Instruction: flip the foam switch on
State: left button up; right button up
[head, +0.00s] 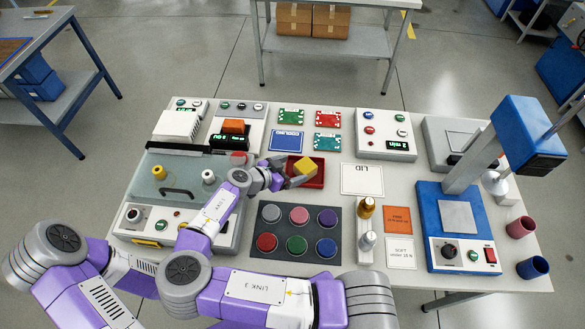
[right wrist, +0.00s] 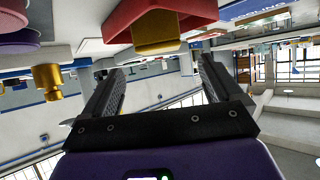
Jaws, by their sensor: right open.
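No label reading "foam" is legible in the head view, so I cannot tell which control is the foam switch. A red rocker switch (head: 490,255) sits on the front panel of the blue machine (head: 425,215) at the right; its position is unclear. My right gripper (head: 296,176) is open beside the yellow block (head: 306,166) in the red tray (head: 317,180), well left of the blue machine. In the right wrist view my right gripper's fingers (right wrist: 160,75) are apart with nothing between them. The red tray (right wrist: 150,15) shows above them. My left gripper is out of view.
A dark pad (head: 298,259) with several coloured discs lies front centre. Dark red (head: 520,227) and blue (head: 532,267) cups stand at the right edge. A glass-covered unit (head: 190,180) lies under my right arm.

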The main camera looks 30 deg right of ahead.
aim_at(490, 254)
jog(key=k, duration=1.5)
